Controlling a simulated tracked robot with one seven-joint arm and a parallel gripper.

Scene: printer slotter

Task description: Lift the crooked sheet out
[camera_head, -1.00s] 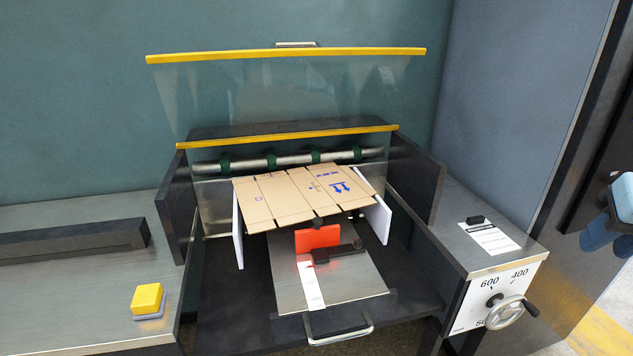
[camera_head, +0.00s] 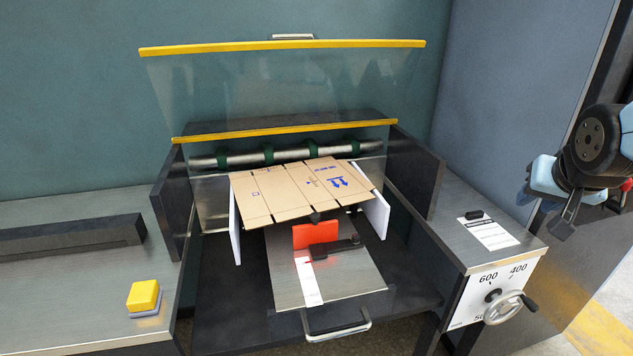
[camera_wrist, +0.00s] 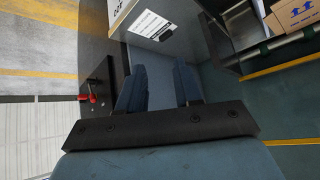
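The crooked sheet is a brown cardboard sheet (camera_head: 290,190) with fold lines and blue print. It lies tilted and askew between two white side guides (camera_head: 235,228), its back edge near a roller with green rings. Its printed corner also shows at the top right of the wrist view (camera_wrist: 295,14). My gripper (camera_wrist: 160,88) has its two blue fingers apart with nothing between them. In the camera_head view my arm end shows at the right edge, beyond the side counter and far from the sheet.
A clear guard with a yellow bar (camera_head: 285,47) stands raised above the sheet. An orange stop block (camera_head: 315,234) stands on the metal tray in front. A crank wheel (camera_head: 503,307) is at right, a yellow button (camera_head: 144,296) at left. Dark side walls flank the bay.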

